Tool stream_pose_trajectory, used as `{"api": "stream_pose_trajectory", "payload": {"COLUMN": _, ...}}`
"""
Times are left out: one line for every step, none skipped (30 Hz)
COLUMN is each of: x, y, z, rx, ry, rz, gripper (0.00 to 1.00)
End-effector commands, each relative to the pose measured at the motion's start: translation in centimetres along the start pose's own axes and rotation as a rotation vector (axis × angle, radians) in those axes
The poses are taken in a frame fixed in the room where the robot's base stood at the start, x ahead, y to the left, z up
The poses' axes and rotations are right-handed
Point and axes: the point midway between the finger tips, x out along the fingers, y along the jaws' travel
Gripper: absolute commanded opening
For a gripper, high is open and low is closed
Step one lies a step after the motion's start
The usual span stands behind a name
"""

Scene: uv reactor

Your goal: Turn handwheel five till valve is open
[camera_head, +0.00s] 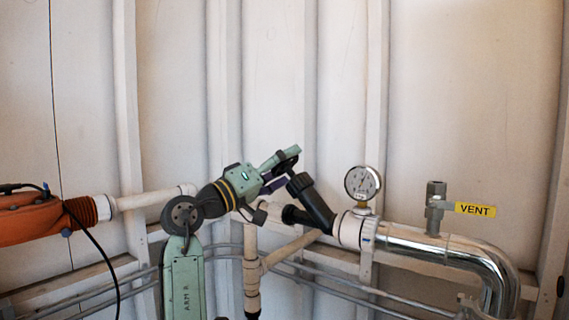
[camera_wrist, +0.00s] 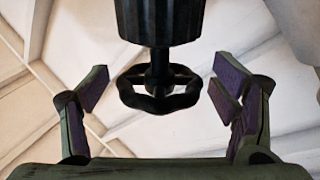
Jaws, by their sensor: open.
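A black handwheel (camera_wrist: 183,99) on a short stem shows in the middle of the wrist view, below a ribbed black valve body (camera_wrist: 158,22). In the head view the valve body (camera_head: 313,203) slants up to the left from the pipework, and the handwheel at its upper end is partly hidden by my gripper. In the wrist view my gripper (camera_wrist: 160,90) shows gaps between both purple finger pads and the wheel. No number is readable on the wheel.
A pressure gauge (camera_head: 362,183) stands right of the valve on a white fitting. A shiny bent pipe (camera_head: 440,246) runs right, with a small grey fitting (camera_head: 435,205) and a yellow VENT label (camera_head: 475,210). A white panelled wall stands behind.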

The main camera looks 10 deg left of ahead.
Motion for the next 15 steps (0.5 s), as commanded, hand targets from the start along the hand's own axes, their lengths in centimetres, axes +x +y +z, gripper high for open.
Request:
{"api": "stream_pose_trajectory", "payload": {"x": 0.15, "y": 0.01, "z": -0.01, "rx": 0.0, "ry": 0.0, "rz": 0.0, "gripper": 0.8}}
{"api": "stream_pose_trajectory", "payload": {"x": 0.18, "y": 0.0, "z": -0.01, "rx": 0.0, "ry": 0.0, "rz": 0.0, "gripper": 0.8}}
{"api": "stream_pose_trajectory", "payload": {"x": 0.2, "y": -0.01, "z": 0.0, "rx": 0.0, "ry": 0.0, "rz": 0.0, "gripper": 0.8}}
{"api": "stream_pose_trajectory", "payload": {"x": 0.2, "y": -0.01, "z": 0.0, "rx": 0.0, "ry": 0.001, "rz": 0.0, "gripper": 0.8}}
{"api": "stream_pose_trajectory", "payload": {"x": 0.19, "y": -0.01, "z": 0.0, "rx": 0.0, "ry": 0.001, "rz": 0.0, "gripper": 0.8}}
{"api": "stream_pose_trajectory", "payload": {"x": 0.18, "y": -0.01, "z": 0.0, "rx": 0.0, "ry": 0.001, "rz": 0.0, "gripper": 0.8}}
{"api": "stream_pose_trajectory", "payload": {"x": 0.18, "y": -0.01, "z": 0.0, "rx": 0.0, "ry": 0.001, "rz": 0.0, "gripper": 0.8}}
{"api": "stream_pose_trajectory", "payload": {"x": 0.17, "y": 0.0, "z": 0.0, "rx": 0.001, "ry": 0.001, "rz": 0.0, "gripper": 0.8}}
{"api": "stream_pose_trajectory", "payload": {"x": 0.17, "y": 0.0, "z": 0.0, "rx": 0.001, "ry": 0.001, "rz": 0.0, "gripper": 0.78}}
{"api": "stream_pose_trajectory", "payload": {"x": 0.16, "y": 0.0, "z": -0.01, "rx": 0.001, "ry": 0.001, "rz": 0.0, "gripper": 0.76}}
{"api": "stream_pose_trajectory", "payload": {"x": 0.16, "y": 0.0, "z": -0.01, "rx": 0.001, "ry": 0.001, "rz": 0.0, "gripper": 0.74}}
{"api": "stream_pose_trajectory", "payload": {"x": 0.15, "y": 0.0, "z": -0.01, "rx": 0.001, "ry": 0.001, "rz": 0.0, "gripper": 0.71}}
{"api": "stream_pose_trajectory", "payload": {"x": 0.15, "y": 0.0, "z": -0.01, "rx": 0.001, "ry": 0.001, "rz": 0.0, "gripper": 0.69}}
{"api": "stream_pose_trajectory", "payload": {"x": 0.15, "y": 0.0, "z": -0.01, "rx": 0.001, "ry": 0.001, "rz": 0.0, "gripper": 0.67}}
{"api": "stream_pose_trajectory", "payload": {"x": 0.14, "y": 0.0, "z": -0.01, "rx": 0.001, "ry": 0.001, "rz": 0.0, "gripper": 0.65}}
